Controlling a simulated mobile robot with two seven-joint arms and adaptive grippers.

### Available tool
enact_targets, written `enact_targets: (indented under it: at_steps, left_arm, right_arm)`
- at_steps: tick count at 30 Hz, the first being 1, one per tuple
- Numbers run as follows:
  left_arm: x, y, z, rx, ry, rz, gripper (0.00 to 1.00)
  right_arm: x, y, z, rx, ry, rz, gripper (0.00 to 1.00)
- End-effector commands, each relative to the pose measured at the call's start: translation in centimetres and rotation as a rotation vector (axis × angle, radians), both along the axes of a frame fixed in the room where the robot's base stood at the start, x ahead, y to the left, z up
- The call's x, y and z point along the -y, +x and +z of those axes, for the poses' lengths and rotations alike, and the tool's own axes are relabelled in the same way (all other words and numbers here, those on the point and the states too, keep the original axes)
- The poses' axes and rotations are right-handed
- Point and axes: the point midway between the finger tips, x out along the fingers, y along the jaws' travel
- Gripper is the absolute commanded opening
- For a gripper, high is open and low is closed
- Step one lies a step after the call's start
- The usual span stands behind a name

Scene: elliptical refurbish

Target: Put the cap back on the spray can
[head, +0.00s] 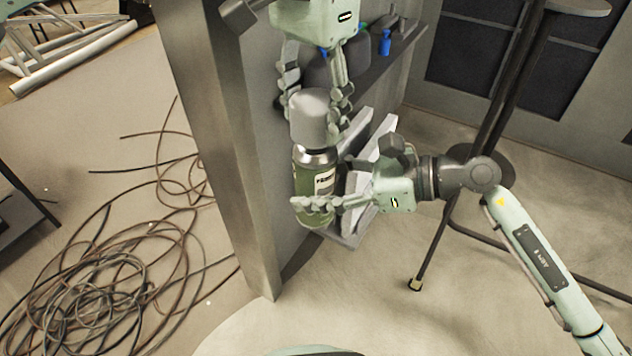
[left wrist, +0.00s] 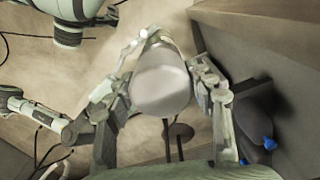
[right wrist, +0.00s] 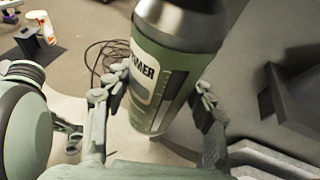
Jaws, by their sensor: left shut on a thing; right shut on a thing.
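The spray can (head: 307,172) is green with a silver shoulder and a dark-lettered label, standing roughly upright in the air. My right gripper (head: 318,204) is shut around its lower body; the right wrist view shows the can (right wrist: 168,62) between both fingers. The plain grey cap (head: 309,118) is over the can's top. My left gripper (head: 312,104) reaches down from above and is shut on the cap, which fills the space between its fingers in the left wrist view (left wrist: 161,84). The cap hides the can's nozzle; I cannot tell whether it is fully seated.
A metal-edged panel (head: 215,150) stands close at the left. A stool (head: 497,100) stands right; cables (head: 110,270) lie on the floor.

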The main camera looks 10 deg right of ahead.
Motion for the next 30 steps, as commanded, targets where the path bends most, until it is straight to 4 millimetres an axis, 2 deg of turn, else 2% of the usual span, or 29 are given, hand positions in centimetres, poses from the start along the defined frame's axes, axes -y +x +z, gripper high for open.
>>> enact_targets:
  at_steps: [20,30]
  left_arm:
    - [0.0,0.0,0.0,-0.001,-0.001,0.000,0.43]
    - [0.0,0.0,-1.7,-0.001,-0.001,0.001,0.43]
  right_arm:
    - [0.0,0.0,0.1,0.002,0.001,-0.001,0.00]
    - [0.0,0.0,0.1,0.002,0.001,-0.001,0.00]
